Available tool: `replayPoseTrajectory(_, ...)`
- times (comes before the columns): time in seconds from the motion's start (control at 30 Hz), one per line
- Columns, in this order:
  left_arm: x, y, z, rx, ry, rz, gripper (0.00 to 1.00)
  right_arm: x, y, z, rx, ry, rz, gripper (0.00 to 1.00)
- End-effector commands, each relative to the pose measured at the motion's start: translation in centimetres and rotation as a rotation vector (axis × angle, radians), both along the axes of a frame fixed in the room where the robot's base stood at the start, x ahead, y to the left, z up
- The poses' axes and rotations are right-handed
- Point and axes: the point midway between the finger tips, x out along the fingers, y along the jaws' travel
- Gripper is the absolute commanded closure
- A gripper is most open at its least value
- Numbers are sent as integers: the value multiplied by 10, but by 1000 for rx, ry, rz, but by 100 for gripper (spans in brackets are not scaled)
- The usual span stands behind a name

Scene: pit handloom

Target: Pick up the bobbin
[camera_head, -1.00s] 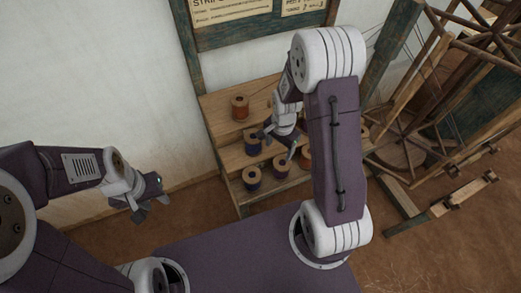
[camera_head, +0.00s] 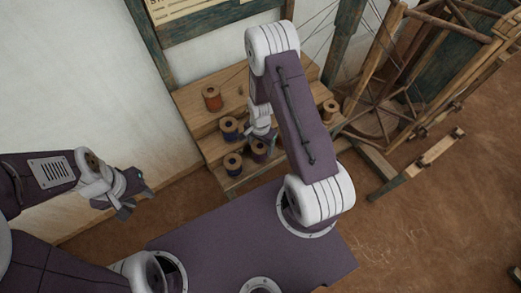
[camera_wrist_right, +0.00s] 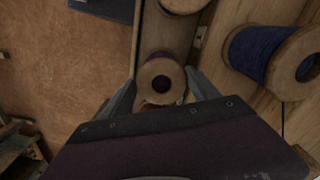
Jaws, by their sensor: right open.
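Several bobbins stand on a stepped wooden shelf (camera_head: 190,98). In the head view I see an orange bobbin (camera_head: 212,99), a blue one (camera_head: 229,130), a dark blue one (camera_head: 233,163) and a dark purplish one (camera_head: 258,151). My right gripper (camera_head: 264,138) is low over the shelf, partly hidden by its own arm. Contact is unclear. My left gripper (camera_head: 132,195) is open and empty, left of the shelf.
Another orange bobbin (camera_head: 329,111) stands at the shelf's right end. A large blue bobbin (camera_wrist_right: 270,58) is close to the right finger in the wrist view. A wooden wheel frame (camera_head: 400,105) stands right of the shelf. The brown floor (camera_head: 440,215) at right is clear.

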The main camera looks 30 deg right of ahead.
Motion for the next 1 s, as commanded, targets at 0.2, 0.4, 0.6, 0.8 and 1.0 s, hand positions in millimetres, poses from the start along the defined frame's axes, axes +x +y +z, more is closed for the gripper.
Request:
replayPoseTrajectory(0.2, 0, 0, 1, 0, 0, 0, 64, 0, 0, -12, 0, -1, 0, 30)
replayPoseTrajectory(0.4, 0, 0, 1, 0, 0, 0, 64, 0, 0, -11, 0, -1, 0, 55)
replayPoseTrajectory(0.6, 0, 0, 1, 0, 0, 0, 64, 0, 0, -11, 0, -1, 0, 80)
replayPoseTrajectory(0.8, 0, 0, 0, 0, 0, 0, 64, 1, 0, -5, -1, -4, 0, 80)
replayPoseTrajectory(1.0, 0, 0, -5, 0, 0, 0, 64, 3, 0, 30, -1, -9, 0, 80)
